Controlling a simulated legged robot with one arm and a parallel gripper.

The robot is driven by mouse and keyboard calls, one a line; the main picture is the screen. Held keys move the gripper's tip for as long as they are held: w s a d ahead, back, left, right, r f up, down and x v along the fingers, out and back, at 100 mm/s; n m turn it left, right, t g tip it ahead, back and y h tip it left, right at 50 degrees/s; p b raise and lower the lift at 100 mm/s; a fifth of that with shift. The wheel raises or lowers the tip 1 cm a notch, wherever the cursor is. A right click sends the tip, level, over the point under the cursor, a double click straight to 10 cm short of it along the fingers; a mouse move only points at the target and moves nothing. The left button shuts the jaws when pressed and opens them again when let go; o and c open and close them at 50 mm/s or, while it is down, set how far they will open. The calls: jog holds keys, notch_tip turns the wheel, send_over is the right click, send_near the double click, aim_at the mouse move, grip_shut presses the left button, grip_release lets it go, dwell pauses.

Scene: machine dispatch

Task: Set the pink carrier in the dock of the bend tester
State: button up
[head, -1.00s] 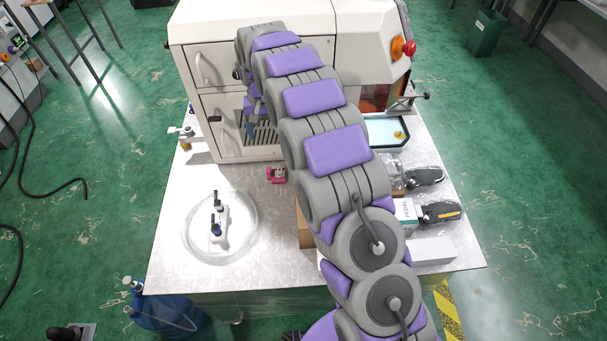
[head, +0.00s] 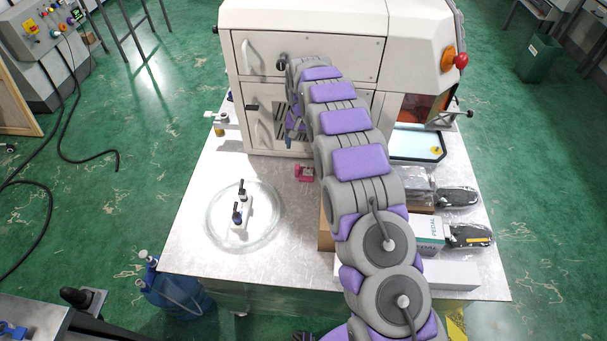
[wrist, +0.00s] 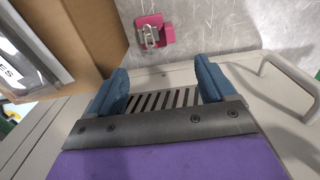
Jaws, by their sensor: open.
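The small pink carrier (head: 304,172) sits on the metal table in front of the large white machine, holding a small metallic piece. It also shows near the top of the wrist view (wrist: 167,34), beyond my fingertips and apart from them. My gripper (wrist: 163,78) has its two blue fingers spread, with nothing between them but the view of a slotted vent. In the head view my gripper (head: 292,128) is by the machine's front, partly hidden by my arm. No bend tester label is legible, and I cannot make out its dock.
The white machine (head: 305,45) has handled panels and a red-tipped orange knob (head: 455,61). A round clear dish (head: 245,217) bears a white fixture with dark knobs. Boxes (head: 425,232) and dark wrapped items (head: 458,197) crowd the table's right. Bare tabletop lies around the dish.

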jog(key=b, duration=0.1)
send_over(304, 169)
jog(key=f, duration=0.7)
jog(key=shift+s+d+f, duration=0.1)
jog(key=shift+s+d, duration=0.05)
jog(key=shift+d, duration=0.15)
jog(key=f+b, duration=0.1)
jog(key=f, duration=0.1)
jog(key=a+f+b, duration=0.1)
jog(key=f, duration=0.1)
jog(key=shift+f, duration=0.3)
jog(key=shift+d+f, duration=0.2)
jog(key=shift+f, duration=0.15)
jog(key=shift+d, duration=0.1)
jog(key=shift+r, duration=0.1)
jog(key=shift+c, duration=0.2)
jog(key=shift+d, duration=0.1)
jog(key=shift+c, duration=0.8)
jog(key=c, duration=0.8)
